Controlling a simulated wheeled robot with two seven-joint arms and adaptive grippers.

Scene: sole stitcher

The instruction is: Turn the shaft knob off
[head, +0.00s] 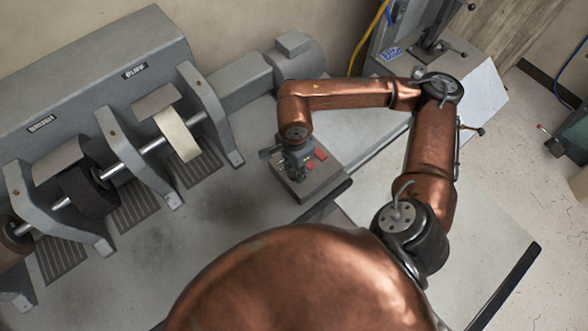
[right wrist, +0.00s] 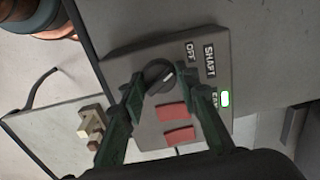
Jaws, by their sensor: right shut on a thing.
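The control box (head: 318,185) sits on the machine's bench in the middle of the head view. My right gripper (head: 293,168) reaches down over its left part and hides the knob there. In the right wrist view, the dark round shaft knob (right wrist: 157,71) lies between the fingertips of my right gripper (right wrist: 160,82), which is shut on it. A short white mark shows on the knob. The labels "OFF" (right wrist: 190,51) and "SHAFT" (right wrist: 209,61) are beside it. My left gripper is not in view.
Red buttons (right wrist: 173,110) and a lit green lamp (right wrist: 225,99) are on the box close to the fingers. Left of the box are the machine's wheels and shaft (head: 155,145). A motor housing (head: 298,60) stands behind it.

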